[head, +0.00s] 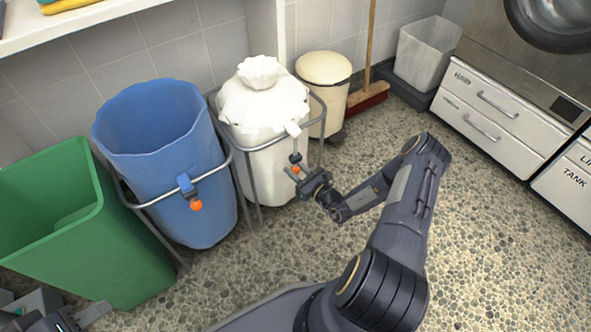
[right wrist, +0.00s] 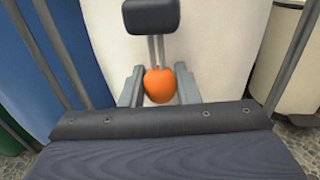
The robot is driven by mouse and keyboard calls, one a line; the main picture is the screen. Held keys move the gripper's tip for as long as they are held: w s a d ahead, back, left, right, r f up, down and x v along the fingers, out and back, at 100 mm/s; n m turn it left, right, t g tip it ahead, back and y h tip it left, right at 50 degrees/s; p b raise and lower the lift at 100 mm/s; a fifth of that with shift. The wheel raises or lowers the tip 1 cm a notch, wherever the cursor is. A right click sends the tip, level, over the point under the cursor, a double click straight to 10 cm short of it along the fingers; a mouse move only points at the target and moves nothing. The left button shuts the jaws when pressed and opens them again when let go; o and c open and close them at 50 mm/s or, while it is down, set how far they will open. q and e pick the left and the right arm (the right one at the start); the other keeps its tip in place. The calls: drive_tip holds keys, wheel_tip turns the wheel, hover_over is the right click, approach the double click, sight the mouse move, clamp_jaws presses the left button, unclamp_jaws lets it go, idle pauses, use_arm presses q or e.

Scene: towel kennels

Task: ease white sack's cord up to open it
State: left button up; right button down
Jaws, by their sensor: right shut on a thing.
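The white sack (head: 262,130) hangs in a grey wire stand, its neck gathered into a bunched ruffle at the top. A cord with a dark toggle (head: 295,158) and an orange bead (head: 296,170) hangs at its front right side. My right gripper (head: 294,173) is at the bead. In the right wrist view the orange bead (right wrist: 159,86) sits between its two fingers, with the cord running up to the dark toggle (right wrist: 151,16). The white sack (right wrist: 200,50) fills the background there. My left gripper (head: 92,316) shows only partly at the bottom left, away from the sack.
A blue sack (head: 165,150) with its own toggle and orange bead (head: 196,205) hangs open left of the white one. A green bin (head: 80,230) stands further left. A cream lidded bin (head: 325,90), a broom (head: 368,70) and a grey bin (head: 425,50) stand behind. The pebbled floor at right is clear.

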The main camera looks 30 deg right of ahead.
sight(287, 144)
wheel_tip(287, 144, up, 10)
drive_tip(key=p, duration=0.8)
drive_tip(key=shift+f, duration=0.3)
drive_tip(key=c, duration=1.1)
unclamp_jaws()
drive_tip(key=shift+s+d, duration=0.1)
drive_tip(key=shift+s, duration=0.1)
drive_tip(key=p+v, duration=0.1)
drive_tip(key=v, duration=0.6)
drive_tip(key=shift+s, duration=0.2)
